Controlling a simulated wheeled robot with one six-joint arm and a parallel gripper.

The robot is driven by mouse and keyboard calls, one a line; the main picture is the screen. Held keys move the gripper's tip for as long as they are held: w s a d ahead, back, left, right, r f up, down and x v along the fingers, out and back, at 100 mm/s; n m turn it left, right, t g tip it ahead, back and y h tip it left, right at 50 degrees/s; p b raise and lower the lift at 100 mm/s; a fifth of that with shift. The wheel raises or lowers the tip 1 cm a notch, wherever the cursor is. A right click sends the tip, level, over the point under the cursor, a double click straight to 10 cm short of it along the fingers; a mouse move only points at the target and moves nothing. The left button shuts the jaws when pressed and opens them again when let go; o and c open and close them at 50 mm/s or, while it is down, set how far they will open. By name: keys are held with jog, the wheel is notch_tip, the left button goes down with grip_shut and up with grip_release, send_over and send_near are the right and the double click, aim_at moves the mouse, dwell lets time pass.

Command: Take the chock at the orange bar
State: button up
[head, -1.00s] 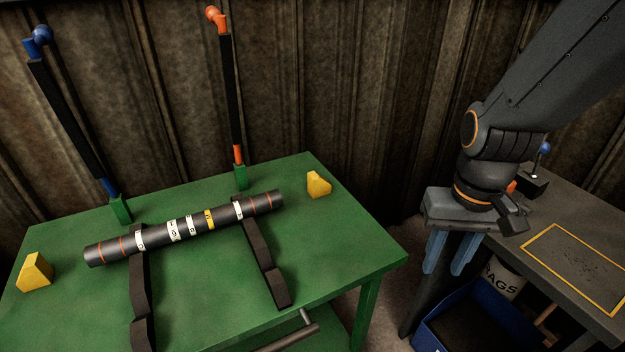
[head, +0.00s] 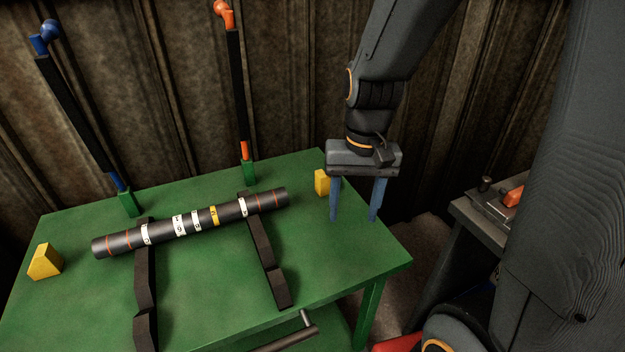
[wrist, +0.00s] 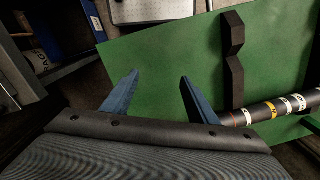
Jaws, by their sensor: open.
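A yellow chock (head: 321,182) sits on the green table near its back right corner, to the right of the upright bar with orange ends (head: 237,95). My gripper (head: 353,217) points down, open and empty, just right of that chock in the head view, with its left finger beside and partly in front of it. In the wrist view, my gripper's blue fingers (wrist: 160,76) are spread over the table, and I see no chock there. A second yellow chock (head: 45,262) sits at the table's left, near the bar with blue ends (head: 75,115).
A dark shaft (head: 190,225) with white and yellow bands lies across two black notched supports (head: 268,260) on the green table (head: 215,300). A grey bench (head: 470,215) stands at the right. Corrugated wall rises behind the table.

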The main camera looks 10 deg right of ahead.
jog(key=w+d+r+m+y+p, duration=0.15)
jog(key=w+m+p, duration=0.45)
jog(key=w, duration=0.8)
jog(key=m+y+p, duration=0.2)
jog(key=m+p, duration=0.1)
jog(key=m, duration=0.4)
send_near(327, 181)
jog(key=shift+w+a+f+g, duration=0.15)
jog(key=shift+w+a+f, duration=0.1)
jog(key=shift+w, duration=0.35)
jog(key=shift+w+a+f+g, duration=0.2)
jog(key=shift+w+f, duration=0.1)
jog(key=shift+w, duration=0.35)
jog(key=shift+w+f, duration=0.15)
jog(key=shift+w, duration=0.05)
jog(key=shift+a+f+y, duration=0.1)
jog(key=shift+f+y, duration=0.15)
jog(key=shift+s+d+p+x, duration=0.15)
jog(key=shift+p+x, duration=0.8)
jog(key=shift+x, duration=0.85)
jog(key=shift+s+d+p+x, duration=0.15)
jog(key=shift+p+x, duration=0.75)
jog(key=shift+x, duration=0.9)
jog(key=shift+f, duration=0.1)
jog(key=c, duration=1.3)
jog(key=shift+o, duration=0.2)
